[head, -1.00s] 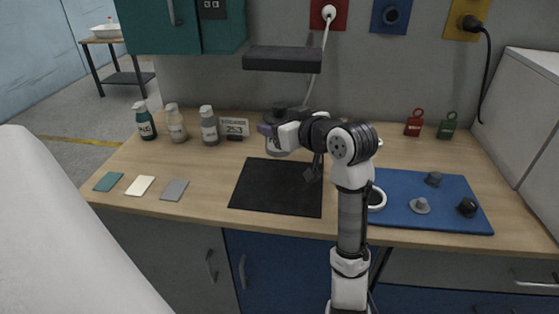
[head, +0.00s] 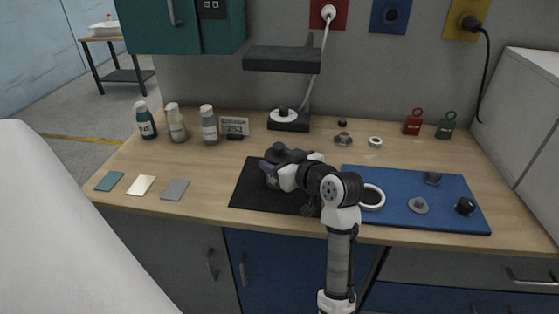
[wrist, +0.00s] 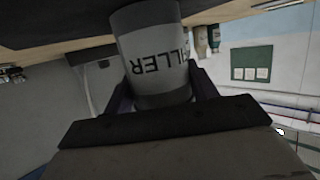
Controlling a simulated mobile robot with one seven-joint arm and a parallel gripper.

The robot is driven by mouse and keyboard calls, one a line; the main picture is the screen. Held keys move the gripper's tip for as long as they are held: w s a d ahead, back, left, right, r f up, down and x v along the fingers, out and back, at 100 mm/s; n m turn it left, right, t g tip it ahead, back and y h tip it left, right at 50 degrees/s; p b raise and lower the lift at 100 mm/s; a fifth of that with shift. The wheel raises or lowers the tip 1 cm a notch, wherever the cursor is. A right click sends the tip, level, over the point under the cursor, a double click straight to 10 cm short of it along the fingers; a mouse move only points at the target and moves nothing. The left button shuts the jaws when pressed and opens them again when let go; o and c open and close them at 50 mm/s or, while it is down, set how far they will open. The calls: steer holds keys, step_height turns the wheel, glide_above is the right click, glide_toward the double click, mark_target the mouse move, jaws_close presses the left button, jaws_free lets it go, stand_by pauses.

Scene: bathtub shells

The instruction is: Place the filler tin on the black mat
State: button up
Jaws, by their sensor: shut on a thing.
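The filler tin (wrist: 155,85), a pale grey cylinder with dark lettering reading "ILLER" upside down, sits between my gripper's fingers in the wrist view. My gripper (head: 274,174) is shut on it. In the head view the gripper is over the back left part of the black mat (head: 255,200), which lies on the wooden worktop. The tin is mostly hidden behind the gripper and arm there. I cannot tell whether its base touches the mat.
Bottles (head: 177,125) and a small sign (head: 234,127) stand at the back left. Three cards (head: 175,190) lie front left. A blue mat (head: 395,190) with knobs and a white ring (head: 372,197) is right.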

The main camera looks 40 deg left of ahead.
steer(key=shift+f, duration=0.15)
steer(key=o, duration=1.7)
